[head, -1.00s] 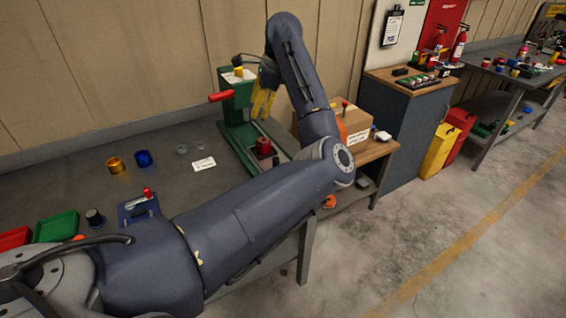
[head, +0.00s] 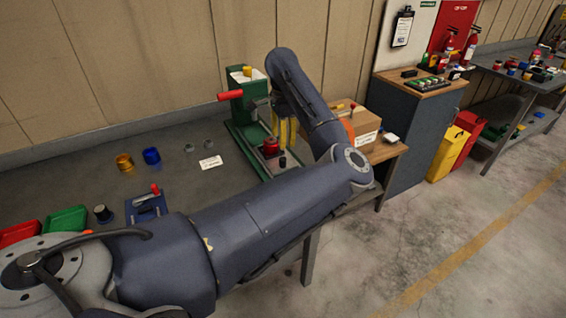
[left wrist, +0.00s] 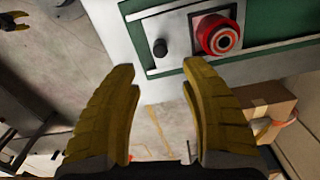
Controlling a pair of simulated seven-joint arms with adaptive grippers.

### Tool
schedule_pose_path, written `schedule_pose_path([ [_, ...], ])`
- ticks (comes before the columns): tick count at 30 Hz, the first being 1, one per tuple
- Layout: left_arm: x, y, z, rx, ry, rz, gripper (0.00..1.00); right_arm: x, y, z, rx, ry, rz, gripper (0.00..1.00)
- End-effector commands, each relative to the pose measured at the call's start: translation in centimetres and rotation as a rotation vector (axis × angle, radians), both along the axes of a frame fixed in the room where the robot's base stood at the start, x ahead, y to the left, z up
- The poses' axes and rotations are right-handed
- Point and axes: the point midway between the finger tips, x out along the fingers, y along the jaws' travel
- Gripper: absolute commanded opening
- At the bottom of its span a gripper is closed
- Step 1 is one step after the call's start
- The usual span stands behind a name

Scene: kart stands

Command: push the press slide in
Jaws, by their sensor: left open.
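The green press (head: 237,112) with its red lever handle (head: 231,95) stands at the back of the bench. Its light grey slide (left wrist: 178,38) lies between rails on the green base and carries a red round part (head: 271,147) and a black knob (head: 283,161). In the left wrist view the knob (left wrist: 160,48) and the red part (left wrist: 222,36) show clearly. My left gripper (left wrist: 160,66) is open and empty. Its yellow fingers (head: 286,132) are by the slide, and the knob lies just beyond the gap between the fingertips. My right gripper is not in view.
Gold (head: 125,162) and blue (head: 151,156) rings, a white label (head: 210,162) and a blue fixture (head: 146,206) are on the bench. A cardboard box (head: 357,128) stands right of the press, close to my left arm. A grey cabinet (head: 419,125) is further right.

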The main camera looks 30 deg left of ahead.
Motion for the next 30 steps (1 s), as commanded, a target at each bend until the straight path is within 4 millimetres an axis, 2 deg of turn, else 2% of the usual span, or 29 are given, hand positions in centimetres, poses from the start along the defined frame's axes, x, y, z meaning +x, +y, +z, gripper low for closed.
schedule_pose_path([
  [6, -0.1, 0.0, -4.2, 0.002, 0.005, -0.001, 0.45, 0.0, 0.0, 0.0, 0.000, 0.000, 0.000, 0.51],
  [15, -0.1, 0.1, -8.4, 0.002, 0.002, -0.002, 0.45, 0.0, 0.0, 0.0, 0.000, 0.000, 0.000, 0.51],
  [22, 0.0, 0.0, -10.1, 0.001, 0.000, -0.001, 0.45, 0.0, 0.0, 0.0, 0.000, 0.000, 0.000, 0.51],
  [30, 0.0, 0.0, -10.5, 0.001, 0.000, -0.001, 0.45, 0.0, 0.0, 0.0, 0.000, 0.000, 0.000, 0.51],
])
